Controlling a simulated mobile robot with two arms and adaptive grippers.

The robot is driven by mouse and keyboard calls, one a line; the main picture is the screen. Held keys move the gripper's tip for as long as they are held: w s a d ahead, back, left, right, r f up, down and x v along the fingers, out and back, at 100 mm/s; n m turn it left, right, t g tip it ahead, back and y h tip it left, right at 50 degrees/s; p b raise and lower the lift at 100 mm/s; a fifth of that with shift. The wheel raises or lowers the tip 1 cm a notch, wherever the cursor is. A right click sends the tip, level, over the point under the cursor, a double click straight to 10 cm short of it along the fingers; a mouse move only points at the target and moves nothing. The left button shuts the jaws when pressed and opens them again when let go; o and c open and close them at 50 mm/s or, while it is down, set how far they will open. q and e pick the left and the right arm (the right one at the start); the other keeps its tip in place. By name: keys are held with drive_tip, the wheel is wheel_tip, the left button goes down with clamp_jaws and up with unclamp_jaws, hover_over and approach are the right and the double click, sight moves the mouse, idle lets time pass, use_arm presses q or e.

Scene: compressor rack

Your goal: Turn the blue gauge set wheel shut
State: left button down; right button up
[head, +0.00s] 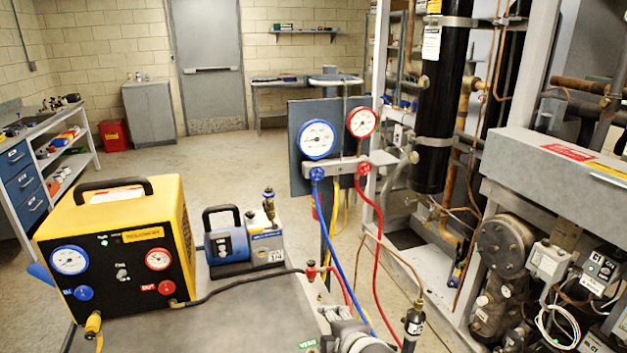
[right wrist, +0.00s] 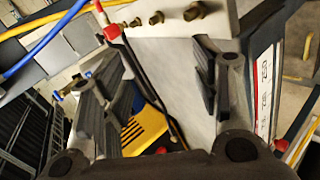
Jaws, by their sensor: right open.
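The blue gauge set wheel (head: 317,174) sits on the left end of the grey manifold bar, under the blue-rimmed gauge (head: 317,139). The red wheel (head: 363,169) is at its right, under the red-rimmed gauge (head: 362,122). My right gripper (head: 350,338) is low at the bottom edge of the head view, well below the blue wheel and apart from it. In the right wrist view its two fingers (right wrist: 160,75) stand wide apart with nothing held between them. I cannot make out the blue wheel in the right wrist view. My left gripper is not in view.
A blue hose (head: 344,255) and a red hose (head: 379,235) hang below the manifold. The yellow recovery machine (head: 115,215) and a blue vacuum pump (head: 228,243) stand at the left. The compressor rack (head: 520,168) fills the right side. Open floor lies behind.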

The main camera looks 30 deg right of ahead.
drive_tip(key=w+d+r+n+t+h, duration=0.1)
drive_tip(key=w+d+r+n+t, duration=0.15)
drive_tip(key=w+r, duration=0.2)
drive_tip(key=w+d+r+n+t, duration=0.1)
drive_tip(key=w+d+r+n, duration=0.15)
drive_tip(key=r, duration=0.35)
drive_tip(key=n+t, duration=0.3)
drive_tip(key=n, duration=0.4)
approach(317, 175)
drive_tip(key=shift+m+h, duration=0.3)
drive_tip(key=p+x, duration=0.2)
drive_tip(key=x, duration=0.4)
drive_tip(key=shift+w, duration=0.2)
drive_tip(key=shift+x, duration=1)
drive_tip(key=shift+f, duration=0.15)
drive_tip(key=c, duration=1)
